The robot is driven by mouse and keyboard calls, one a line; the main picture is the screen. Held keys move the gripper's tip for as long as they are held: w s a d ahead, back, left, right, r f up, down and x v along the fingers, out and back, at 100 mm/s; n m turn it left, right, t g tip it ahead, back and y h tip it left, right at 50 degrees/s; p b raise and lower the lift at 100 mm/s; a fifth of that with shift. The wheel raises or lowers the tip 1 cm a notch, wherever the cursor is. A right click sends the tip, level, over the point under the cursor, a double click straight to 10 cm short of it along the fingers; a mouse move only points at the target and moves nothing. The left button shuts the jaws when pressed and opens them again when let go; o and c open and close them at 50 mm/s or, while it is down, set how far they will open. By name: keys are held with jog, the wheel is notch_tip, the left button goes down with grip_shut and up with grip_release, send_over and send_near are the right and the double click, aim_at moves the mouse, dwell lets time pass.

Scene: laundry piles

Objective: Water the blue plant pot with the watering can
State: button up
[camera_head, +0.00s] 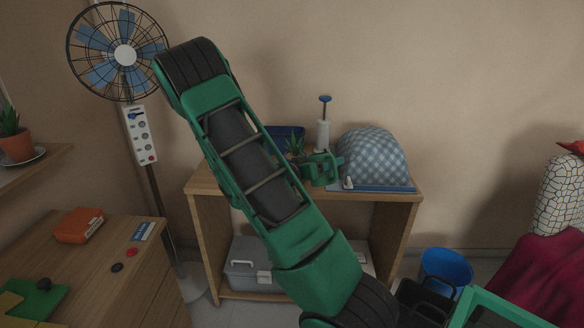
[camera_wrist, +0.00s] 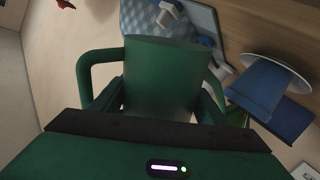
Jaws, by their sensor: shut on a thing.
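My gripper (camera_head: 322,168) shows as a small green end beside my big arm link in the head view, above the shelf unit. In the wrist view it is shut on a dark green body (camera_wrist: 163,78), which I take for the watering can. The can's spout is not clear, and my arm hides most of it from the head camera. The blue plant pot (camera_wrist: 262,86) appears tipped round by the camera angle, right of the can and apart from it. Its spiky plant (camera_head: 295,145) shows behind my arm in the head view.
The wooden shelf unit (camera_head: 405,197) carries a blue checked dome (camera_head: 371,157) and a white bottle with a blue top (camera_head: 323,133) close to my gripper. A standing fan (camera_head: 125,55) is at left. A blue bucket (camera_head: 446,268) stands on the floor at right.

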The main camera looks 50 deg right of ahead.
jog(key=shift+r, duration=0.15)
jog(key=shift+r+n, duration=0.3)
jog(key=shift+r, duration=0.1)
jog(key=shift+r, duration=0.1)
dwell(1.2)
jog(key=shift+d+r+n+g+y, duration=0.1)
jog(key=shift+r+n+g+y, duration=0.2)
jog(key=shift+r+n, duration=0.15)
dwell(1.1)
notch_tip(320, 180, up, 3)
jog(key=m+h, duration=0.1)
jog(key=m, duration=0.2)
jog(key=m+h, duration=0.1)
jog(key=m, duration=0.2)
jog(key=shift+w+t, duration=0.1)
jog(key=shift+t, duration=0.3)
